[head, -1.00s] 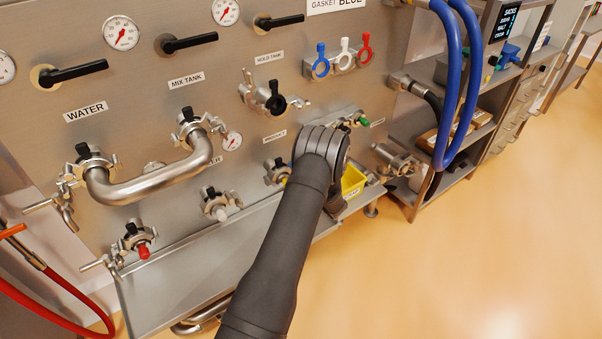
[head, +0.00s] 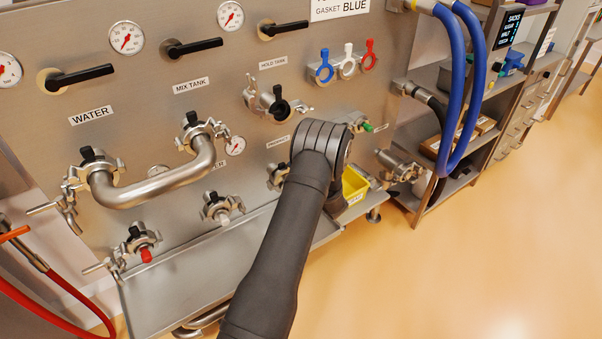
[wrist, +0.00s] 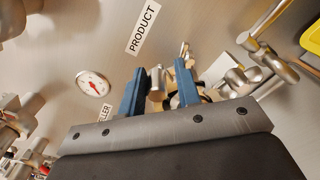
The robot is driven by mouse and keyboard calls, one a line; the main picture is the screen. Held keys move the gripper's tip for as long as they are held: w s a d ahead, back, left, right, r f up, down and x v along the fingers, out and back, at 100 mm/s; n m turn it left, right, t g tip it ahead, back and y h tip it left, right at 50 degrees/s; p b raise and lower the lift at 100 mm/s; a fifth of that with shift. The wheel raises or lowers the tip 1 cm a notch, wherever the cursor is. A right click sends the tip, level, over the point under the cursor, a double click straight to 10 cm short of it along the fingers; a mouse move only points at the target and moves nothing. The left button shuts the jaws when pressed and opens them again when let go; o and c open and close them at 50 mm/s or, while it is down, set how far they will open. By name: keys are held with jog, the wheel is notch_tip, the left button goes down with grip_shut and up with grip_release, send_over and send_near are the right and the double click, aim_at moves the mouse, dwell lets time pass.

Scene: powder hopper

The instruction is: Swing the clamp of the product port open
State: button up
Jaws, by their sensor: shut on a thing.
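The label PRODUCT (wrist: 143,27) shows on the steel panel in the wrist view. Just below it is the metal clamp of the product port (wrist: 157,84). My gripper (wrist: 160,70) has its two blue fingers on either side of a small metal part of this clamp and is shut on it. The port behind is mostly hidden by the fingers and the gripper body. In the head view only the left edge of the product port (head: 277,174) shows beside my dark arm; my gripper is hidden there.
A yellow bin (head: 354,186) stands right of my arm. In the wrist view a gauge (wrist: 93,83) is at left and metal fittings (wrist: 268,50) are at right.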

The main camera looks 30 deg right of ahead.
jog(key=shift+w+a+y, duration=0.4)
jog(key=shift+a, duration=0.4)
jog(key=shift+s+a+r, duration=0.1)
jog(key=shift+a+r, duration=0.3)
jog(key=shift+a, duration=0.35)
jog(key=shift+a+r, duration=0.35)
jog(key=shift+a, duration=0.4)
jog(key=shift+c, duration=0.5)
jog(key=shift+a+f, duration=0.1)
jog(key=shift+c, duration=0.6)
jog(key=shift+a+r, duration=0.45)
jog(key=shift+a, duration=0.3)
jog(key=shift+a+r, duration=0.4)
jog(key=shift+a, duration=0.3)
